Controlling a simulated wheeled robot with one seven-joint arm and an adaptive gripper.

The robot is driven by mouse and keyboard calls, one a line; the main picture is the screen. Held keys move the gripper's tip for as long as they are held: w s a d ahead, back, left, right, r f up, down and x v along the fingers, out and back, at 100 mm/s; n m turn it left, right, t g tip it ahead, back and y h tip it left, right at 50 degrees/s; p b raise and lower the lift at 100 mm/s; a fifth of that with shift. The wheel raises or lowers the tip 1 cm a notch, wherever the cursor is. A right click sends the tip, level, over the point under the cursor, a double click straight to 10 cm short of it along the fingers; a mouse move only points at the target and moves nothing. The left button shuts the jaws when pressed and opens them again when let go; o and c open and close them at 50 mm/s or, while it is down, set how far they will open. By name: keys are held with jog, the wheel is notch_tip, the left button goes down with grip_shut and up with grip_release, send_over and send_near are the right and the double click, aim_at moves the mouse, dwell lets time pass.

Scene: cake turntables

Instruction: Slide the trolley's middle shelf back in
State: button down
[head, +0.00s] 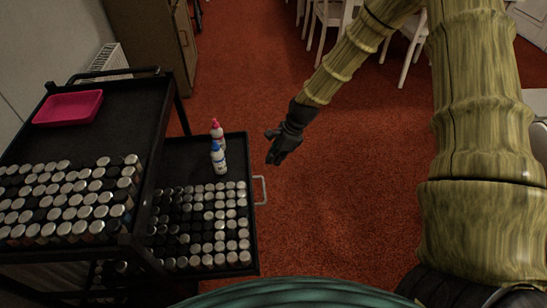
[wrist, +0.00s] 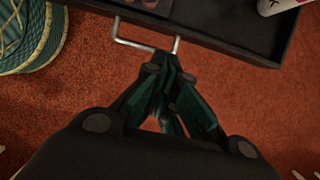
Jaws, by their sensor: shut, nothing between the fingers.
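The trolley (head: 120,75) stands at the left in the head view. Its middle shelf (head: 234,141) is a black tray pulled out to the right, with a silver bar handle (head: 264,190) on its outer side. The shelf edge (wrist: 228,38) and the handle (wrist: 147,47) also show at the top of the wrist view. My gripper (head: 271,148) is shut and empty, to the right of the shelf's far corner in the head view. In the wrist view its fingers (wrist: 168,115) lie just below the handle; I cannot tell whether they touch it.
Several silver-capped jars (head: 215,215) and two bottles (head: 218,155) stand on the pulled-out shelf. More jars and a pink tray (head: 68,107) are on the trolley top. Red carpet (head: 330,215) is clear right of the shelf. White chairs (head: 330,20) stand at the back.

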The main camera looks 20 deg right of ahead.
aim_at(251, 181)
jog(key=w+a+f+b, duration=0.1)
jog(key=a+f, duration=0.5)
jog(key=shift+w+a+f, duration=0.15)
jog(key=shift+w+f, duration=0.15)
jog(key=shift+w, duration=0.1)
jog(key=shift+a, duration=0.1)
